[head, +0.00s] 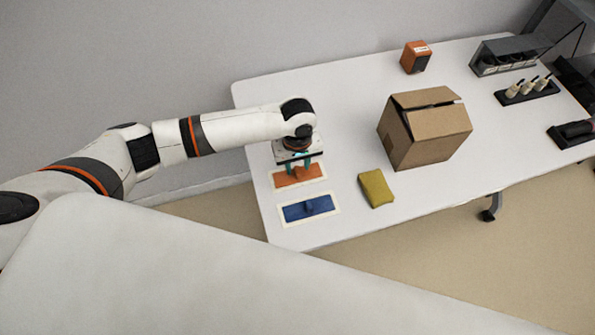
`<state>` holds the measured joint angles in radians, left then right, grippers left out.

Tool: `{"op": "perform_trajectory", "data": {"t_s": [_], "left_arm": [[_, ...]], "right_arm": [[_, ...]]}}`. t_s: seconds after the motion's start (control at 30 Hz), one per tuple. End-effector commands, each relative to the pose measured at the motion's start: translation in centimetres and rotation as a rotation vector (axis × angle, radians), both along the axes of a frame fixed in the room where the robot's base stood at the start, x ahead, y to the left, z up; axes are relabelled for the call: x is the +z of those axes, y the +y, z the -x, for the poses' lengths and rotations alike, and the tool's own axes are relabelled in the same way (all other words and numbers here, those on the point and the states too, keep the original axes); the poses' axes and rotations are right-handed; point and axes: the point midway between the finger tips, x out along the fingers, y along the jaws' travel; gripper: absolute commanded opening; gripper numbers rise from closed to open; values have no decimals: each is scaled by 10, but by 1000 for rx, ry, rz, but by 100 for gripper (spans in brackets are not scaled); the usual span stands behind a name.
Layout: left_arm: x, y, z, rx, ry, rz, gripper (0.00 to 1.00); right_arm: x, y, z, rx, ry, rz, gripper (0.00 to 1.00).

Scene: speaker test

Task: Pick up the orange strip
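The orange strip (299,177) lies in a pale frame at the table's left end, with a raised orange part in its middle. My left gripper (299,167) points down right over it. Its two teal fingers are apart, one on each side of the raised part, and I see no clear contact. The gripper body hides the far edge of the strip's frame. The strip looks flat on the table. My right gripper is not in view.
A blue strip (309,208) in a similar frame lies just in front. A yellow-green pouch (376,188) and a cardboard box (424,132) are to the right. An orange box (415,57), a grey rack (508,54) and a black holder (527,92) stand farther back on the white table (345,110).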

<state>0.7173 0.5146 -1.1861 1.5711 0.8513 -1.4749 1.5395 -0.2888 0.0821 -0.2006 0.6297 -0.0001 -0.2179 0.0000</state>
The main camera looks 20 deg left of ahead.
Motion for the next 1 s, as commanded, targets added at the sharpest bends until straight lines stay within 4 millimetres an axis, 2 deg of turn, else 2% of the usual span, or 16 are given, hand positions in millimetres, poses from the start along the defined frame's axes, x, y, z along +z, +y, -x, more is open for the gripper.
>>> {"op": "perform_trajectory", "data": {"t_s": [0.17,0.43,0.67,1.0], "left_arm": [[-20,0,0,1,1,-1,36],[-23,0,0,0,-2,1,36],[-23,0,0,0,-1,0,0],[-22,0,0,0,-1,0,0]], "right_arm": [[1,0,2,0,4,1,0],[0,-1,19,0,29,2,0],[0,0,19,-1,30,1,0],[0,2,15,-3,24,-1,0]]}}
